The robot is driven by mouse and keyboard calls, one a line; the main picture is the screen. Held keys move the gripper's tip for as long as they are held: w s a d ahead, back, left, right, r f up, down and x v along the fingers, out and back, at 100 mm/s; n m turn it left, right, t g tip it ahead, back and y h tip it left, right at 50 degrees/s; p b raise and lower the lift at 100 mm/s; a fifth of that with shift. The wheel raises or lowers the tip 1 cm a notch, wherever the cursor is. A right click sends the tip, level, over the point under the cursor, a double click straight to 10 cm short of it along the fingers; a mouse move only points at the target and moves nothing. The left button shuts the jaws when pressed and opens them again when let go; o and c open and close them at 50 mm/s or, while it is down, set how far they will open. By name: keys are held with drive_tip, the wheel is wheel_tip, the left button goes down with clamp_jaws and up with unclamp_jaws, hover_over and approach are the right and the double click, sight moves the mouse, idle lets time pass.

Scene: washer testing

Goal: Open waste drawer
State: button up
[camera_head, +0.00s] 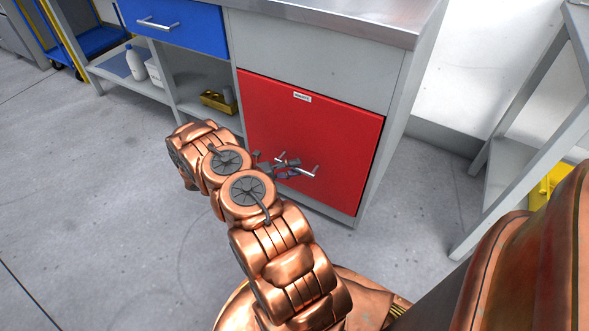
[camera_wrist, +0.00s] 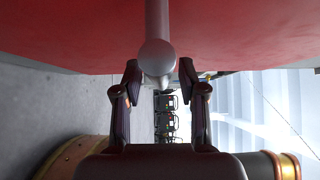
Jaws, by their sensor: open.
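The waste drawer is the red front (camera_head: 318,130) with a small white label near its top edge, in the grey cabinet. It looks shut. Its metal bar handle (camera_head: 312,171) is partly hidden by my gripper (camera_head: 283,164), which is at the handle, in front of the red panel. In the wrist view, the grey handle (camera_wrist: 157,52) runs down from the red panel and its rounded end lies between the two dark fingers of my gripper (camera_wrist: 158,75). The fingers are open, one on each side of the handle. I see small gaps and cannot tell any contact.
A blue drawer (camera_head: 178,24) with its own handle is at the upper left. Open shelves below it hold a white bottle (camera_head: 135,63) and a yellow box (camera_head: 217,101). A grey table frame (camera_head: 525,145) stands at the right. The floor (camera_head: 110,190) left of my arm is clear.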

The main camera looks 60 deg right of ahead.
drive_tip(key=shift+s+d, duration=0.15)
clamp_jaws()
idle(0.4)
